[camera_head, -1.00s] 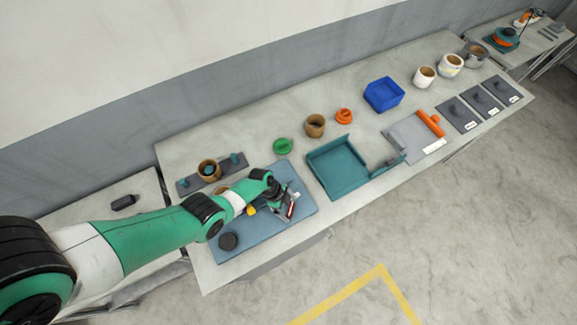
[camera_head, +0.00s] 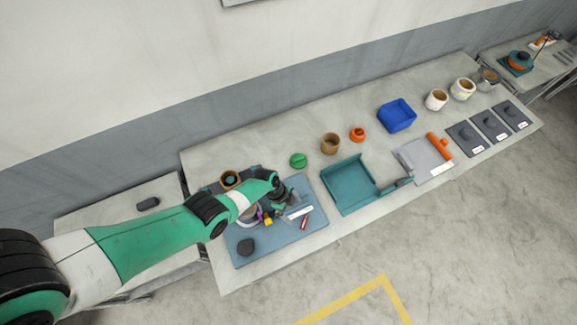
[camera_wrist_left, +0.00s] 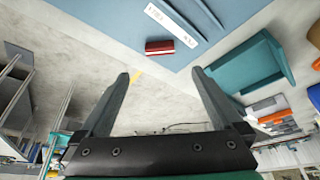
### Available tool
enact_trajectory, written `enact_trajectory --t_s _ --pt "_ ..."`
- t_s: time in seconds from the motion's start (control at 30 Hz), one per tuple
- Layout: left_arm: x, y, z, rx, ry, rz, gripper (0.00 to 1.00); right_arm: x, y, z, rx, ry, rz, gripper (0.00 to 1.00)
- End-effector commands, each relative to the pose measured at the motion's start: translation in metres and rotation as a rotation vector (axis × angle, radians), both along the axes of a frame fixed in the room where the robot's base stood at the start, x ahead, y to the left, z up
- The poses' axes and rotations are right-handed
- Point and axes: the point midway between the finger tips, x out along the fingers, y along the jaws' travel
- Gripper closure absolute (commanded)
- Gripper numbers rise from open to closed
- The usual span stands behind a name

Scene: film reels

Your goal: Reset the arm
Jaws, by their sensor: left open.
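My left gripper (camera_head: 284,205) is over the right part of the blue-grey mat (camera_head: 245,257). In the left wrist view its two fingers (camera_wrist_left: 160,75) stand wide apart with nothing between them. A small red block (camera_head: 305,222) lies on the mat near its front edge, apart from the fingers. It also shows in the left wrist view (camera_wrist_left: 160,47). A white strip (camera_head: 299,212) lies beside it. My arm comes in from the left and hides part of the mat. My right gripper is not in view.
A dark round piece (camera_head: 245,246) and a yellow piece (camera_head: 267,220) are on the mat. A teal tray (camera_head: 347,187), green lid (camera_head: 298,160), brown pot (camera_head: 330,143) and blue bin (camera_head: 397,115) stand along the table. The floor in front is clear.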

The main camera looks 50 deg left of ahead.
Motion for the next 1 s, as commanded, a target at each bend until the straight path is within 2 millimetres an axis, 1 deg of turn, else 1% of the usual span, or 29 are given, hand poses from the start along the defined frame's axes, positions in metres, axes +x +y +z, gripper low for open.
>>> enact_trajectory --t_s 0.4,0.47,0.53,0.57,0.67,0.7,0.77,0.8,0.87,0.9,0.97,1.0 --pt "0.0 0.0 0.0 0.0 0.0 0.0 0.0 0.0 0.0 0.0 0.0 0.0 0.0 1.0" --pt "0.001 -0.004 0.0 0.0 -0.002 -0.01 0.0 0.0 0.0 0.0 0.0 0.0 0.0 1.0" --pt "0.013 -0.012 0.008 0.005 -0.022 -0.039 0.0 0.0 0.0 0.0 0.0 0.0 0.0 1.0" --pt "0.024 -0.015 0.015 0.011 -0.043 -0.05 0.0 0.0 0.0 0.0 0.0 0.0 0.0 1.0" --pt "0.073 -0.019 0.052 0.043 -0.169 -0.087 0.0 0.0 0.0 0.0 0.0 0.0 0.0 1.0" --pt "0.098 -0.021 0.074 0.064 -0.235 -0.104 0.0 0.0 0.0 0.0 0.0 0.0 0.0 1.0" --pt "0.135 -0.024 0.112 0.099 -0.347 -0.129 0.0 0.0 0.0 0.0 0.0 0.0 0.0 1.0" --pt "0.158 -0.026 0.14 0.119 -0.421 -0.135 0.0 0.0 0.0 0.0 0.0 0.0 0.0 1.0" --pt "0.188 -0.03 0.185 0.145 -0.529 -0.131 0.0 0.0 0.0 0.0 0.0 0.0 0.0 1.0" --pt "0.205 -0.032 0.216 0.157 -0.599 -0.12 0.0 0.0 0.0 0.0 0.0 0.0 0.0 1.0" --pt "0.227 -0.037 0.265 0.17 -0.706 -0.098 0.0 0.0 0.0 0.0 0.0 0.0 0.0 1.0" --pt "0.238 -0.041 0.299 0.172 -0.775 -0.078 0.0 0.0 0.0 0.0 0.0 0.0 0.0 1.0"
